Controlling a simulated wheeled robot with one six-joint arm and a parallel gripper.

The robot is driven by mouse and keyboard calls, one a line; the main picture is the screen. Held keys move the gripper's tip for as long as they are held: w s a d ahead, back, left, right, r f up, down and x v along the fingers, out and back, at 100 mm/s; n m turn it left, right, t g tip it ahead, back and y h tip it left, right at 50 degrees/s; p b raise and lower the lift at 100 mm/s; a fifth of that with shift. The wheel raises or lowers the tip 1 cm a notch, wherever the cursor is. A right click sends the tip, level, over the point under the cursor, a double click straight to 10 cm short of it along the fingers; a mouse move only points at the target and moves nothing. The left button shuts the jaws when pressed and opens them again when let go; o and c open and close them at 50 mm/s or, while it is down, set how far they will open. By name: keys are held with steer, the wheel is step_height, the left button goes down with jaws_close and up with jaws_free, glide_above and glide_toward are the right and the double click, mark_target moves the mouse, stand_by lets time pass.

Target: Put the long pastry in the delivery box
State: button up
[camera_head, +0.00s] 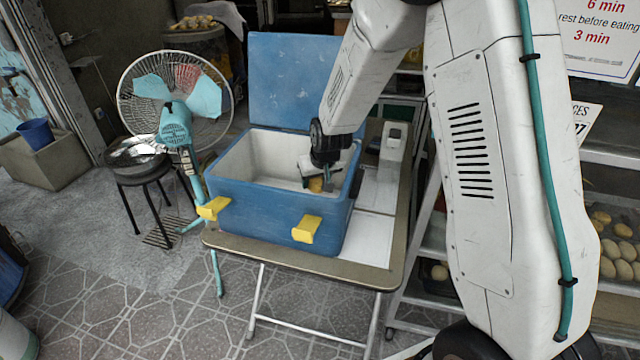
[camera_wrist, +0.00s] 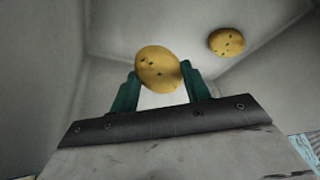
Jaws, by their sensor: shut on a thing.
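The delivery box (camera_head: 262,222) is a blue chest with a pale inside and yellow handles, standing on a small table with its lid (camera_head: 295,75) open. My gripper (camera_head: 320,179) reaches down inside it, near the right wall. Its green fingers (camera_wrist: 160,78) are shut on a golden, dark-specked pastry (camera_wrist: 157,66), which also shows in the head view (camera_head: 315,185). The held pastry looks oval from the wrist; its full length cannot be told. A second speckled pastry (camera_wrist: 226,42) is in the box, apart from the fingers.
The folding table (camera_head: 385,277) carries a white container (camera_head: 393,146) right of the box. A standing fan (camera_head: 175,125) and a black stool (camera_head: 140,170) are at left. Shelves with trays of round pastries (camera_head: 612,262) stand at right.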

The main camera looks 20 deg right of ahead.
steer(key=shift+d+f, duration=0.1)
steer(key=shift+f, duration=0.75)
steer(key=shift+f, duration=0.1)
steer(key=shift+f, duration=0.5)
steer(key=o, duration=1.1)
steer(key=shift+c, duration=0.2)
